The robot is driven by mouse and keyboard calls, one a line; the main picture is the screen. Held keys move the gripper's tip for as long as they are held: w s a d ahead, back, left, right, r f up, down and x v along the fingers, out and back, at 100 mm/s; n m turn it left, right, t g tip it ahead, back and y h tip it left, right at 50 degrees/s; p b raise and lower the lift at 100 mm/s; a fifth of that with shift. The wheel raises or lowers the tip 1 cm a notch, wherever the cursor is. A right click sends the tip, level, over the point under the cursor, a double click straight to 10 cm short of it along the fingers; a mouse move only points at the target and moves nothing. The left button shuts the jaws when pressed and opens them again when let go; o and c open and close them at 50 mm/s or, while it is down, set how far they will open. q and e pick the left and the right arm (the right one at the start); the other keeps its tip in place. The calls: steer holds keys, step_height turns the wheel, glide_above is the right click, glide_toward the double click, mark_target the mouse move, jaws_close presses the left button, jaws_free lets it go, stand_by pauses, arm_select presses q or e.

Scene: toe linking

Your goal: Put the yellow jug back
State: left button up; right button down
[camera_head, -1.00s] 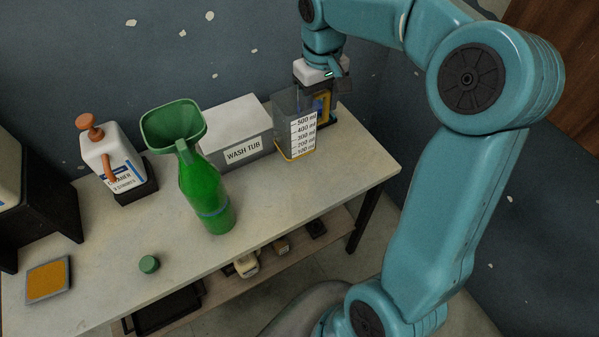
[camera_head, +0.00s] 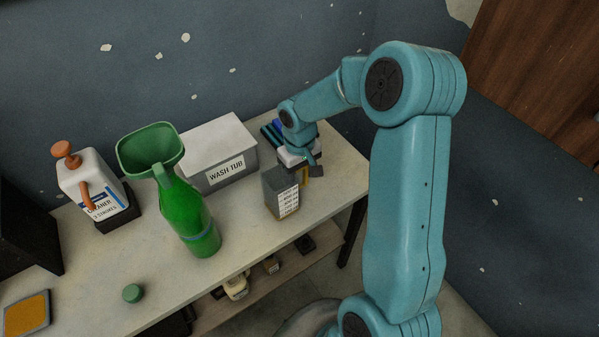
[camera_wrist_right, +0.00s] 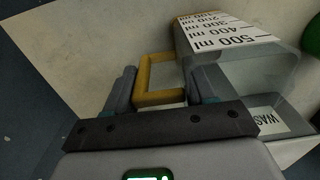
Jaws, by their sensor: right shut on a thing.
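The yellow jug (camera_head: 275,190) is a clear measuring jug with a yellow handle, a yellowish lower part and a white ml scale. In the head view it is upright at the table's right, in front of the wash tub's right end. Whether its base touches the table is unclear. My right gripper (camera_head: 308,173) is at its right side, shut on the handle. The wrist view shows the yellow handle (camera_wrist_right: 142,76) between the fingers and the jug body (camera_wrist_right: 240,72) to the right. My left gripper is not in view.
A grey box marked WASH TUB (camera_head: 212,153) stands behind the jug. A green bottle with a funnel (camera_head: 186,210) stands to the left, then a white cleaner bottle (camera_head: 88,178). Bare table (camera_head: 335,185) lies right of the jug.

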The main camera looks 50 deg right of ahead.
steer(key=shift+s+r, duration=0.1)
steer(key=shift+a, duration=0.1)
steer(key=shift+c, duration=1.9)
jaws_free()
steer(key=shift+f, duration=0.2)
step_height(320, 180, up, 12)
steer(key=shift+f, duration=0.25)
steer(key=shift+r, duration=0.5)
steer(key=shift+f, duration=0.1)
